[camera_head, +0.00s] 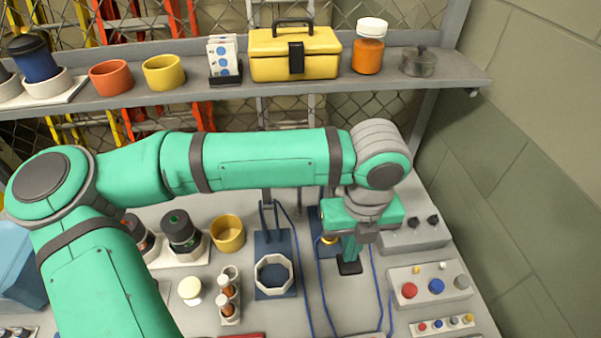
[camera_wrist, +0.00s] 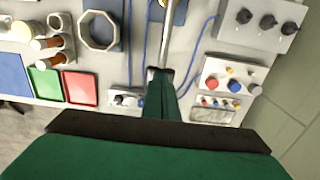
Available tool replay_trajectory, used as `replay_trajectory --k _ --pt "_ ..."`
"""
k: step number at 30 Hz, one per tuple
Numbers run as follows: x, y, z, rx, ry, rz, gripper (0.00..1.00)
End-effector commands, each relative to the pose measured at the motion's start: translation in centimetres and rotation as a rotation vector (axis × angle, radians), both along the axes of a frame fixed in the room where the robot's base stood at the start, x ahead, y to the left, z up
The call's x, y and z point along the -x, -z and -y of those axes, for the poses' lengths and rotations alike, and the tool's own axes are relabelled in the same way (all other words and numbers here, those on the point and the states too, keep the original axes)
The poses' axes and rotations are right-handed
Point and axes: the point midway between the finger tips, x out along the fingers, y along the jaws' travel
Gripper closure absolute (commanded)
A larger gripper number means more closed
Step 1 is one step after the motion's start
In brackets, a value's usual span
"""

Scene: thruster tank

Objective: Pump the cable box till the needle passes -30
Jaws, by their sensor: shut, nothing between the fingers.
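My gripper (camera_head: 349,266) points down over the bench, shut and empty. In the wrist view its closed fingertips (camera_wrist: 159,74) are near the lower end of a silver rod (camera_wrist: 168,42); I cannot tell if they touch. A blue plate with a gold part (camera_head: 328,239) is partly hidden behind my gripper; it also shows at the top of the wrist view (camera_wrist: 175,14). Blue cables (camera_head: 318,285) run along the bench near it. I cannot tell for sure which item is the cable box. No dial needle can be read in either view.
A blue stand with a white octagonal ring (camera_head: 274,273) is left of my gripper. Button boxes (camera_head: 428,287) and a knob box (camera_head: 415,234) stand right, near the wall. A shelf (camera_head: 200,94) with a yellow toolbox (camera_head: 294,55) runs behind my arm.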

Motion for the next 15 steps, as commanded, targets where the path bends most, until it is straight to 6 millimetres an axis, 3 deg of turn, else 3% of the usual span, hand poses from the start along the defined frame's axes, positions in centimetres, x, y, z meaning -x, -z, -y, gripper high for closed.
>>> replay_trajectory --k 15 --pt "0.0 5.0 0.0 -0.001 -0.001 -0.002 1.00"
